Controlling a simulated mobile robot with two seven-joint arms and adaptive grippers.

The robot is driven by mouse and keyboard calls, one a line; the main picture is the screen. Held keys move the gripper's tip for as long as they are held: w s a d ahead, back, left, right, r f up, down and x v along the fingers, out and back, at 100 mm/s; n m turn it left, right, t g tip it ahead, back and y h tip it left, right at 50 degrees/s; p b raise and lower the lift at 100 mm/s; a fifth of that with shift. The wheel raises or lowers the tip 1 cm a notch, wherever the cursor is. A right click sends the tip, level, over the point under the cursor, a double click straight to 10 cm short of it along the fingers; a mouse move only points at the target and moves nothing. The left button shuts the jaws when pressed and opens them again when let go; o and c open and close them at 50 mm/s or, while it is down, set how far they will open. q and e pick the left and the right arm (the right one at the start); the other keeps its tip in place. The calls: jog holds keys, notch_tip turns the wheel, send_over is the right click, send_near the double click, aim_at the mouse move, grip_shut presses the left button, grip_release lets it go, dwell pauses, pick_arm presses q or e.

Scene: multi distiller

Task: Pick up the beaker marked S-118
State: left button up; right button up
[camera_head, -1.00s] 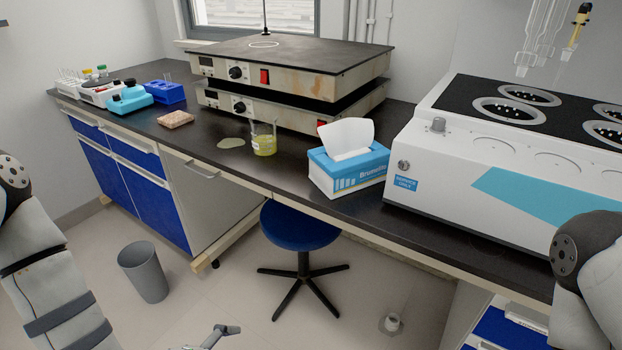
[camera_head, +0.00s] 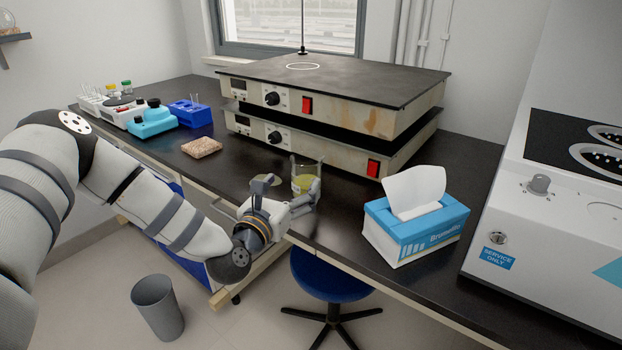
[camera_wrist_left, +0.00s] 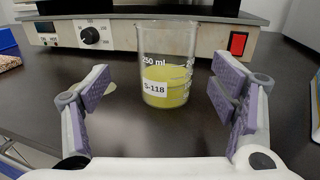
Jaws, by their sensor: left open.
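The glass beaker (camera_head: 304,172) holds yellow-green liquid and stands upright on the dark bench, in front of the stacked hotplates. In the left wrist view the beaker (camera_wrist_left: 166,66) shows a white label reading S-118 and volume marks. My left gripper (camera_head: 292,188) is at the bench's front edge, just in front of the beaker, and partly hides its lower part. In the left wrist view my left gripper (camera_wrist_left: 160,98) is open, its purple-padded fingers spread to either side, with the beaker ahead between them. My right gripper is not in view.
Two stacked hotplates (camera_head: 350,126) stand close behind the beaker. A tissue box (camera_head: 425,230) stands to its right. A brown block (camera_head: 201,148), a turquoise device (camera_head: 152,121) and a blue rack (camera_head: 190,113) are to the left. A blue stool (camera_head: 331,278) is below the bench.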

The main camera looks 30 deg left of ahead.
aim_at(307, 172)
pick_arm(q)
jog(key=w, duration=0.7)
jog(key=shift+a+f, duration=0.15)
jog(key=shift+a, duration=0.05)
jog(key=c, duration=1.4)
